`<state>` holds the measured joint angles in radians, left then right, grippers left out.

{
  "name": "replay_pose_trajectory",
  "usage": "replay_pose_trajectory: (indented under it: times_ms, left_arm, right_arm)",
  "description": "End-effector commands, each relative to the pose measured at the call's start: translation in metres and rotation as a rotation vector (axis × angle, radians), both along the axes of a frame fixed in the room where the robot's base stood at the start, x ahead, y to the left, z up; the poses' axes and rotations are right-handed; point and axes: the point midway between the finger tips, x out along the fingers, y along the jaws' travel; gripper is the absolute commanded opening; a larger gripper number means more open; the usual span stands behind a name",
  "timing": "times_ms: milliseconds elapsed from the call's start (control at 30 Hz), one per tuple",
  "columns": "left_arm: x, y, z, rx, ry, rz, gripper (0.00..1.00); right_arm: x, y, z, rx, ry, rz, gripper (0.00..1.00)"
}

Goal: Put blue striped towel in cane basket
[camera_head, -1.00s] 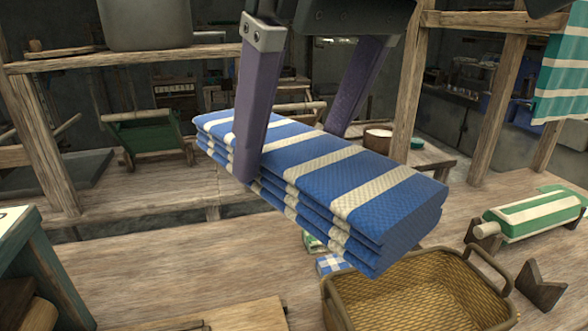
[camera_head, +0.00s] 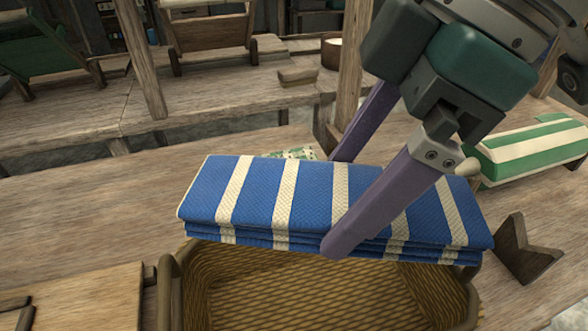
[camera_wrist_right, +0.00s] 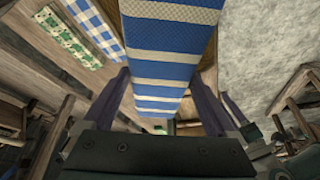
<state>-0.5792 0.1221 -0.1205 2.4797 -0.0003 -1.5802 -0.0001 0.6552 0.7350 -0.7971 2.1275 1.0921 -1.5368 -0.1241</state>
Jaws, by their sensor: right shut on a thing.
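The blue striped towel (camera_head: 260,190) is a folded stack with cream stripes, held roughly level. My right gripper (camera_head: 340,205) is shut on it, one purple finger on the near side and one on the far side. The towel also fills the upper middle of the right wrist view (camera_wrist_right: 170,45), between the fingers (camera_wrist_right: 170,95). The cane basket (camera_head: 310,290) is woven and golden, at the bottom of the head view. The towel is above its far rim and hides that part. The visible inside of the basket looks empty. My left gripper is not in view.
A green-and-white striped roll (camera_head: 530,150) lies on the right, with a dark notched wooden block (camera_head: 525,250) near the basket. Wooden posts (camera_head: 353,65) stand behind. Bare tabletop (camera_head: 90,205) is free on the left.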

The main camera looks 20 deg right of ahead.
Motion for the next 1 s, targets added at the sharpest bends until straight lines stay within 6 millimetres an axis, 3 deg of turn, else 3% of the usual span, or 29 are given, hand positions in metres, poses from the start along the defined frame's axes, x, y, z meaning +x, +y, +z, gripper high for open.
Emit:
replay_pose_trajectory:
  times_ms: [167,500,1000]
  left_arm:
    - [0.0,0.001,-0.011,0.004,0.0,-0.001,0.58]
    - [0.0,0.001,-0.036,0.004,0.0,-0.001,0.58]
    - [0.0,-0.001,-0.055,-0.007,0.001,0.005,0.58]
  right_arm:
    - [-0.002,0.001,-0.034,-0.001,0.005,0.029,0.31]
    - [-0.002,0.001,-0.132,-0.003,0.002,0.026,0.31]
    - [-0.001,0.001,-0.199,-0.003,0.001,0.027,0.31]
